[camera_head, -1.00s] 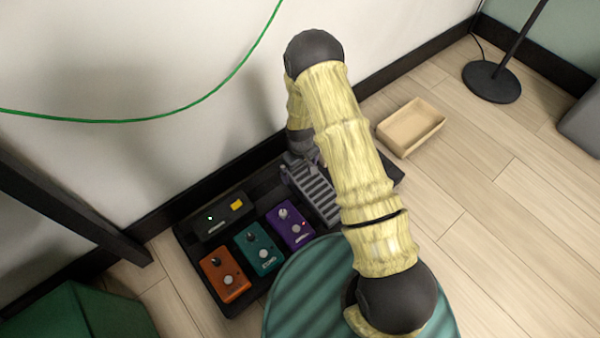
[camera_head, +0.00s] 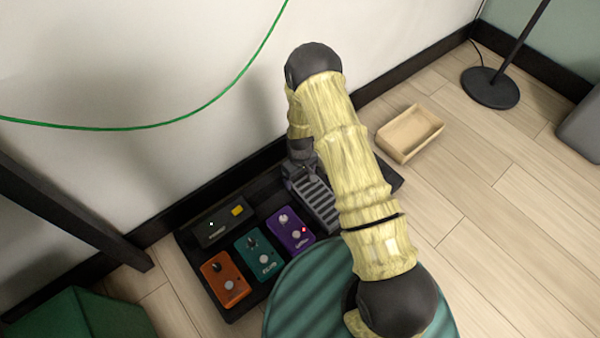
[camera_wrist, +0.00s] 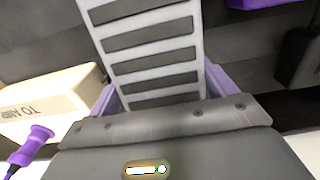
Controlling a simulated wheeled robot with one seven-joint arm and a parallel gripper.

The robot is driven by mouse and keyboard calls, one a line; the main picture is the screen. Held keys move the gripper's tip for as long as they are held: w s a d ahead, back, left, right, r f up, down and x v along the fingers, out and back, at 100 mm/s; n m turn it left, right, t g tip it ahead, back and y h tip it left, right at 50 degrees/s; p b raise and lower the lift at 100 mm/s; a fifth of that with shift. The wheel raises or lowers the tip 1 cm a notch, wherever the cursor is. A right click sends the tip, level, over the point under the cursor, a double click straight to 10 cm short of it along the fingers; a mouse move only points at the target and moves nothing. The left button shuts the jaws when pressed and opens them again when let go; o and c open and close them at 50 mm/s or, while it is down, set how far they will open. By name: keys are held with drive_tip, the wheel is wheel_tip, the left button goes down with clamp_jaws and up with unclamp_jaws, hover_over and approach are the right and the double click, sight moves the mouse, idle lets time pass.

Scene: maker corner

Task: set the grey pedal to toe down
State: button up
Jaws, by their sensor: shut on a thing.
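The grey pedal (camera_head: 319,203) is a ribbed treadle on the black pedalboard (camera_head: 197,262), to the right of the purple pedal, partly hidden behind my arm. In the wrist view its light frame with dark rubber strips (camera_wrist: 150,61) runs down to my gripper (camera_wrist: 163,107). My gripper (camera_head: 302,170) is at the pedal's wall-side end, shut on it. Lavender parts show on both sides of the treadle in the wrist view. The exact fingertip contact is hidden.
Orange (camera_head: 225,279), teal (camera_head: 258,258) and purple (camera_head: 290,230) pedals sit left of the grey one. A cream box (camera_wrist: 45,108) and a purple plug (camera_wrist: 30,146) are close to my gripper. A green stool (camera_head: 300,300) stands in front; a wooden tray (camera_head: 411,133) lies right.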

drive_tip(key=shift+f, duration=0.2)
drive_tip(key=o, duration=1.3)
drive_tip(key=shift+c, duration=0.2)
wheel_tip(320, 180, up, 17)
drive_tip(key=p, duration=0.9)
drive_tip(key=shift+r, duration=0.15)
